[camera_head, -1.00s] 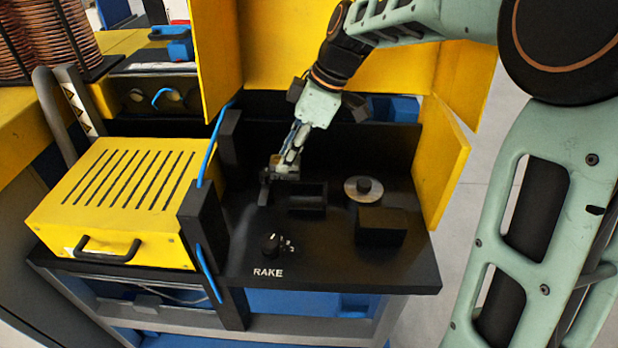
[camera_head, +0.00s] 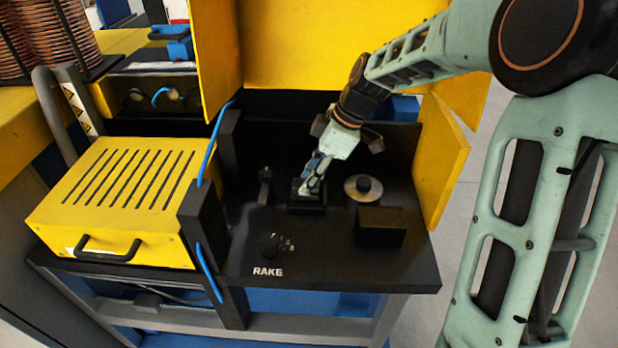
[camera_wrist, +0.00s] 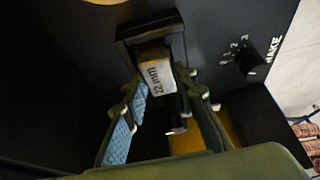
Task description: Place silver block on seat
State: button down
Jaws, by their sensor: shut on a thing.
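The silver block (camera_wrist: 155,75), marked "22 mm", is between the fingertips of my gripper (camera_wrist: 164,88) in the wrist view. My gripper is shut on it. In the head view my gripper (camera_head: 309,188) is over the small black box-shaped seat (camera_head: 306,210) on the black bench top, and the block is mostly hidden there. In the wrist view the seat's black frame (camera_wrist: 137,29) surrounds the far end of the block. I cannot tell whether the block touches the seat's floor or is still above it.
A small black upright piece (camera_head: 264,187) stands left of the seat. A round silver disc with a knob (camera_head: 363,188) and a black block (camera_head: 380,226) are on the right. A dial (camera_head: 272,246) is in front. Yellow panels (camera_head: 447,165) enclose the back and right.

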jog(key=shift+f, duration=0.15)
jog(key=c, duration=1.6)
grip_release()
jog(key=v, duration=1.2)
jog(key=shift+r, duration=0.2)
